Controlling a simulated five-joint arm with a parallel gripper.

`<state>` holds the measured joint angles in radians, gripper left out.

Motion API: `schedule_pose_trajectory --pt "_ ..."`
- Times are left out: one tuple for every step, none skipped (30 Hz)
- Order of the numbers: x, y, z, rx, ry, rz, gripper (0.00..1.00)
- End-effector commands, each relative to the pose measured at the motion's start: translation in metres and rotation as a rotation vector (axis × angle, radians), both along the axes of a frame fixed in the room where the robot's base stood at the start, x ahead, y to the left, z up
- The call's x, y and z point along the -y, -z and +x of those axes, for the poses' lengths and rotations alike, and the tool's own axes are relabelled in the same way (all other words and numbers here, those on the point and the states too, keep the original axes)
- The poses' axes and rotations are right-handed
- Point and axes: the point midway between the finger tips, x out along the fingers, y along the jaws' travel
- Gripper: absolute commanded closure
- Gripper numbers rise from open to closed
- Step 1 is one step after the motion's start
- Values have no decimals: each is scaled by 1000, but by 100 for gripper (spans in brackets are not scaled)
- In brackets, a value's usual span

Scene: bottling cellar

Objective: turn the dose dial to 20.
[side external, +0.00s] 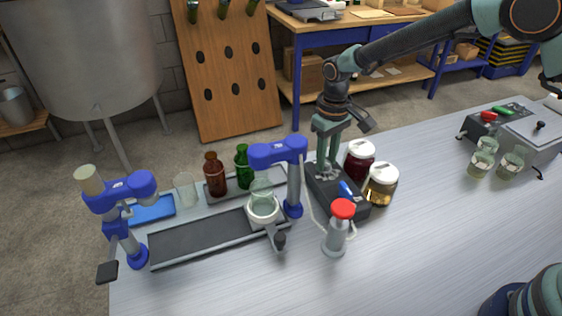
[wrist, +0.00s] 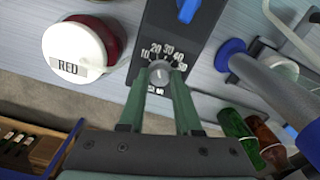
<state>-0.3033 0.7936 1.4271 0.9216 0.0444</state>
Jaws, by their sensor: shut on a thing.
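The dose dial (wrist: 160,73) is a small grey knob on a black control box (wrist: 177,38), with white numbers 10, 20, 30 and 40 readable in an arc around its far side. My gripper (wrist: 161,88) has its two green fingers on either side of the knob and is shut on it. In the side external view my gripper (side external: 327,168) points down onto the back end of the black box (side external: 353,207), and its fingers partly hide the knob there. I cannot tell clearly which number the dial's mark points to.
A blue lever (side external: 347,190) sits on the same box. A dark red jar (side external: 359,162) and an amber jar (side external: 381,187) stand close at its right. A red-capped bottle (side external: 336,235) stands in front. A conveyor (side external: 200,240) with blue posts lies left. The right table is clearer.

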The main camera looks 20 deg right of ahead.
Motion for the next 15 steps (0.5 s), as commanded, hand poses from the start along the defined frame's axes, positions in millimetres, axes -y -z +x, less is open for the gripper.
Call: schedule_pose_trajectory --pt "0 -1 0 2 0 1 100" --pt "0 -1 1 2 0 1 100" --pt "0 -1 1 2 -1 1 100" --pt "0 -1 1 2 -1 1 100" --pt "0 -1 1 2 -1 1 100" --pt "0 -1 1 2 -1 1 100" --pt "0 -1 1 2 -1 1 56" --pt "0 -1 1 2 -2 1 44" --pt "0 -1 1 2 -2 1 37" --pt "0 -1 1 2 -2 1 37" --pt "0 -1 1 2 -2 1 37" --pt "0 -1 0 2 -2 1 37" --pt "0 -1 0 1 -2 0 37" --pt "0 -1 0 1 -2 0 37" --pt "0 -1 0 1 -2 0 37"
